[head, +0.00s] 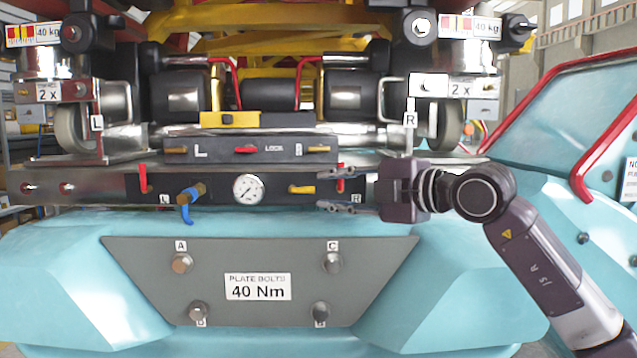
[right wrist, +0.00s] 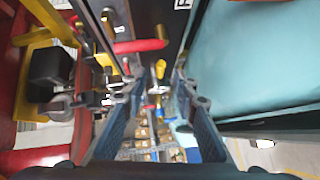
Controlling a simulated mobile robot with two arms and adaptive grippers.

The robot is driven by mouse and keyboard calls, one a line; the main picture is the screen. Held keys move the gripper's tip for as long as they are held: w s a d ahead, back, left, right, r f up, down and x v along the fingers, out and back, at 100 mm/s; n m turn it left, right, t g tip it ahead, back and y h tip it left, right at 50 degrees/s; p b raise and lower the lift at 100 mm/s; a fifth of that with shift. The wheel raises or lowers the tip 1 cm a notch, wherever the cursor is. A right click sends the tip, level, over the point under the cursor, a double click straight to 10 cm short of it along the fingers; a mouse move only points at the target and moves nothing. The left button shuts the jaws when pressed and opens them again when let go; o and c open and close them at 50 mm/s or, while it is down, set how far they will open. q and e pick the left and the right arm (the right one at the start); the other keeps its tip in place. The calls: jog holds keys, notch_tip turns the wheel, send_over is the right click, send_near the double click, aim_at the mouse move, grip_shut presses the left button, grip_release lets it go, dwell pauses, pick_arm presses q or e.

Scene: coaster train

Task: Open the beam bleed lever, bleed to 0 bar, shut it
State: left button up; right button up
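The dark beam panel carries a round white gauge (head: 248,188); its reading is too small to tell. Left of it a brass valve has a blue lever (head: 186,210) hanging down. Right of it a yellow lever (head: 301,189) lies level, and a red lever (head: 340,178) stands upright. I cannot tell from labels which is the bleed lever. My right gripper (head: 326,190) is open at the panel's right end, its fingers pointing left at the yellow lever. In the right wrist view the gripper (right wrist: 160,88) has yellow (right wrist: 160,68) between and beyond its fingers, apparently untouched. My left gripper is not in view.
Another red lever (head: 142,178) stands at the panel's left. Below is a grey bolt plate (head: 140,255). A teal body (head: 50,260) and red rail (head: 605,150) lie around. Space before the panel's left is clear.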

aim_at(314, 191)
jog(key=x, duration=0.3)
jog(key=shift+w+d+p, duration=0.1)
jog(key=shift+p, duration=0.3)
jog(key=shift+w+a+f, duration=0.15)
jog(key=shift+w+a, duration=0.15)
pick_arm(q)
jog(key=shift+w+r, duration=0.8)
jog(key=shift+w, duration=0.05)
pick_arm(e)
grip_shut()
